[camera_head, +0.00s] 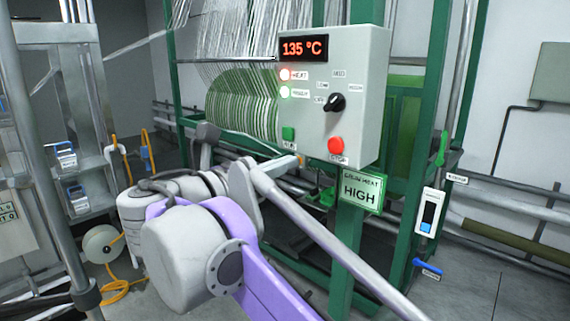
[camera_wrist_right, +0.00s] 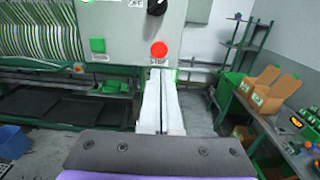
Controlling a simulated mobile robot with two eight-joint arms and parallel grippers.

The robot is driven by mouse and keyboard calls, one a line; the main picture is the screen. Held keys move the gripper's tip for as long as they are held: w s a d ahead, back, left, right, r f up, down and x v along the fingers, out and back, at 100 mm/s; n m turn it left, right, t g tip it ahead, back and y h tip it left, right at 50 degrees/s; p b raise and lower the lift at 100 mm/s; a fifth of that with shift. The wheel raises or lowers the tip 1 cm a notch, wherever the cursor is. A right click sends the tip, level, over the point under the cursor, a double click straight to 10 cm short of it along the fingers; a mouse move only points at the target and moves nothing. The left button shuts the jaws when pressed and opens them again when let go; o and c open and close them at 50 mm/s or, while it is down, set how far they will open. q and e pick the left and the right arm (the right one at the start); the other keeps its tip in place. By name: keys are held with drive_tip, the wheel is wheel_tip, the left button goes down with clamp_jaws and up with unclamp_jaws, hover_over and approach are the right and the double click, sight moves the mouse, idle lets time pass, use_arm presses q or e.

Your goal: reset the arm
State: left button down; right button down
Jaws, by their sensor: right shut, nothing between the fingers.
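My right arm reaches in from the bottom of the head view, with purple and grey links. Its gripper (camera_head: 291,163) is at the lower edge of the grey control box (camera_head: 368,70), partly hidden by my own wrist. In the right wrist view its two pale fingers (camera_wrist_right: 162,90) are together and empty, pointing toward the box just below the red stop button (camera_wrist_right: 159,49). I cannot tell whether the fingertips touch anything. The box carries a black knob (camera_head: 336,103), a green button (camera_head: 288,133) and a display reading 135 °C (camera_head: 303,49). My left gripper is not in view.
A green machine frame (camera_head: 440,60) with striped webbing (camera_head: 240,100) stands behind the box. A sign reading HIGH (camera_head: 361,193) hangs below it. Metal shelving (camera_head: 85,100) is at left. In the wrist view, a bench with cardboard boxes (camera_wrist_right: 268,88) stands at right.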

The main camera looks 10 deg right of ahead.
drive_tip(key=s+d+f+m+g+y, duration=0.2)
drive_tip(key=s+d+f+m, duration=0.15)
drive_tip(key=f, duration=0.55)
drive_tip(key=s+d+f+m+g+y, duration=0.2)
drive_tip(key=d+f+m, duration=0.2)
drive_tip(key=f, duration=0.5)
drive_tip(key=s+d+f+m+g+y, duration=0.2)
drive_tip(key=s+d+f+m, duration=0.15)
drive_tip(key=f, duration=0.55)
drive_tip(key=s+f+m+y, duration=0.2)
drive_tip(key=s+f+m, duration=0.2)
drive_tip(key=f, duration=0.3)
drive_tip(key=s+a+f+m+y, duration=0.1)
drive_tip(key=s+f+m+y, duration=0.2)
drive_tip(key=f+m, duration=0.3)
drive_tip(key=s+f+m+y, duration=0.3)
drive_tip(key=s+f+m, duration=0.1)
drive_tip(key=f, duration=0.4)
drive_tip(key=shift+s+a+f+m, duration=0.2)
drive_tip(key=shift+s+m, duration=0.15)
drive_tip(key=shift+m, duration=0.05)
